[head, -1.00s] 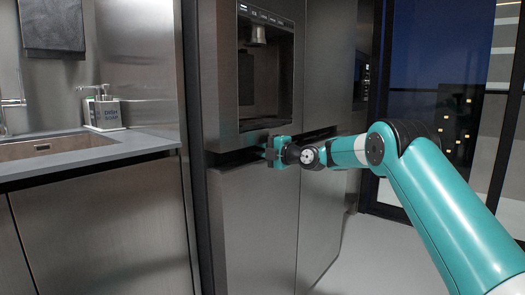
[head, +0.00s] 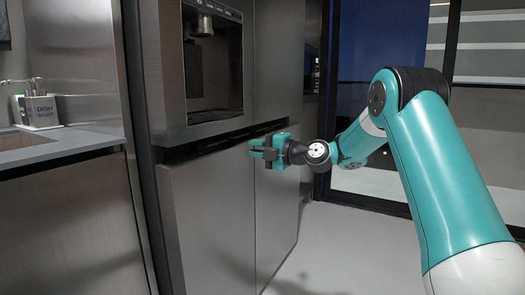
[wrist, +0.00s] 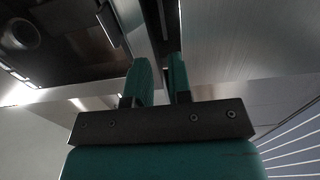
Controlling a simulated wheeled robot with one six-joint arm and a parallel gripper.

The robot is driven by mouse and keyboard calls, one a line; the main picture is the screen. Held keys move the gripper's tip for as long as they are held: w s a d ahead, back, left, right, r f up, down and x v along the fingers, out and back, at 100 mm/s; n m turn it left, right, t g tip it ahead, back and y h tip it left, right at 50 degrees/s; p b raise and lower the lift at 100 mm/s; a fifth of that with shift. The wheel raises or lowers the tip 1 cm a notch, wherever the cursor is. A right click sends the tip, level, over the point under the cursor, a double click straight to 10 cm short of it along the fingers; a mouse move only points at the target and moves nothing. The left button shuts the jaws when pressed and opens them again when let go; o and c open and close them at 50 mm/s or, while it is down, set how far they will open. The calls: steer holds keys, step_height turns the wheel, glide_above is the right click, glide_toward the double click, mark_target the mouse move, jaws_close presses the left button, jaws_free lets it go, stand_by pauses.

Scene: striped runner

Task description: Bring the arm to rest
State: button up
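My gripper (head: 256,148) is teal and black and sits at the end of my bent teal arm, in front of the steel fridge (head: 210,225). It points left, near the dark handle gap below the dispenser. In the wrist view, its two teal fingers (wrist: 160,72) stand apart with a gap between them and nothing held. The gripper appears clear of the fridge front, though the exact distance is hard to tell.
The water dispenser recess (head: 210,65) is above and left of the gripper. A dark-framed glass door (head: 385,50) is behind the arm. Pale floor (head: 350,235) is open below.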

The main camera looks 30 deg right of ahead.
steer(key=shift+v, duration=1)
steer(key=s+a+f+m+g, duration=0.3)
steer(key=s+a+m+g, duration=0.6)
steer(key=s+a, duration=1.05)
steer(key=s+f+m+g+h, duration=0.3)
steer(key=s+m, duration=0.1)
steer(key=s, duration=0.7)
steer(key=s+f+m+g+h, duration=0.3)
steer(key=s+m, duration=0.2)
steer(key=s, duration=0.6)
step_height(320, 180, up, 34)
steer(key=w+p, duration=0.1)
steer(key=p, duration=3.2)
steer(key=shift+a, duration=0.5)
steer(key=shift+w, duration=0.15)
